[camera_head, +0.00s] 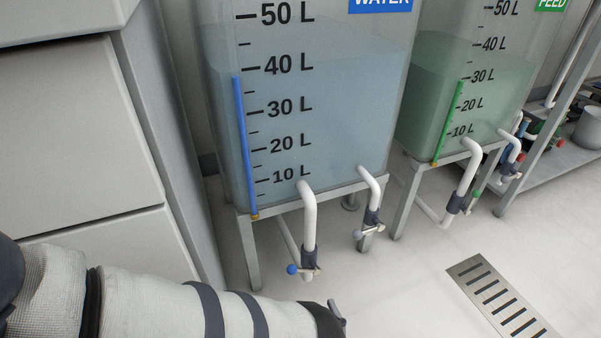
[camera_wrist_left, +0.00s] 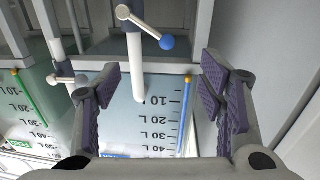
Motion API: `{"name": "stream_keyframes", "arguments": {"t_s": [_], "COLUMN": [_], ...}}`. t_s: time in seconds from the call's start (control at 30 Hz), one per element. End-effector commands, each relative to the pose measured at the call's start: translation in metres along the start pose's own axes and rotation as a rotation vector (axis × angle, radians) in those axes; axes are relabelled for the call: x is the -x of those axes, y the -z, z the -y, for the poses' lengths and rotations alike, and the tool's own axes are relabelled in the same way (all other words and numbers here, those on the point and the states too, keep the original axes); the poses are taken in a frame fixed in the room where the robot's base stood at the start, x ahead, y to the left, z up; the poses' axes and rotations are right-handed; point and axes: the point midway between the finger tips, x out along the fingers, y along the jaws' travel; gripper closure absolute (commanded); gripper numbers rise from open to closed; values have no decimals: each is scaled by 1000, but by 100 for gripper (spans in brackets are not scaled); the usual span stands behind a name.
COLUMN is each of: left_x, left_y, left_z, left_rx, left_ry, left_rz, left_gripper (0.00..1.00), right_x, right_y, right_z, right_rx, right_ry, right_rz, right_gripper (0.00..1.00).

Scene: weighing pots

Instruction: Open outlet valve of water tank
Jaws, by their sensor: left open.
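The water tank (camera_head: 320,120) stands on a metal frame, with blue-tinted water inside to about the 40 L mark. Two white pipes bend down from its front. The nearer pipe (camera_head: 309,222) carries an outlet valve (camera_head: 310,258) with a lever and blue knob (camera_head: 292,269). The other pipe carries a similar valve (camera_head: 372,217) with a pale knob. In the left wrist view, which looks upside down, the blue-knobbed lever (camera_wrist_left: 145,25) lies beyond my left gripper (camera_wrist_left: 160,75), which is open and empty. My left arm enters the head view from lower left; its fingers are mostly cut off.
The feed tank (camera_head: 460,90) with green liquid stands to the right. A floor drain grate (camera_head: 502,297) lies at lower right. A grey cabinet (camera_head: 80,140) stands at left. A metal shelf (camera_head: 575,155) stands at far right. The floor before the tanks is clear.

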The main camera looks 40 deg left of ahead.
Motion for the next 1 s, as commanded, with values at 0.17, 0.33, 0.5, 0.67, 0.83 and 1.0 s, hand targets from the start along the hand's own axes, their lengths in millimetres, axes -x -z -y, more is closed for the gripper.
{"name": "stream_keyframes", "arguments": {"t_s": [0.17,0.33,0.5,0.67,0.83,1.0], "left_x": [-11,-52,-92,-115,-122,-121], "left_y": [-1,-3,-2,-1,0,0], "left_z": [0,0,-1,-1,-2,-1], "left_rx": [-12,-13,-10,-9,-9,-9], "left_ry": [-13,-9,-11,-13,-13,-13], "left_rz": [1,1,1,2,2,2], "left_gripper": [37,37,37,37,37,39], "right_x": [-1,-6,-9,-10,-11,-11], "right_y": [2,9,11,13,14,13], "right_z": [0,0,1,2,2,2], "right_rx": [0,1,3,4,4,4], "right_ry": [-1,0,0,1,1,1], "right_rz": [-1,6,9,12,12,12], "right_gripper": [38,38,38,38,38,38]}}
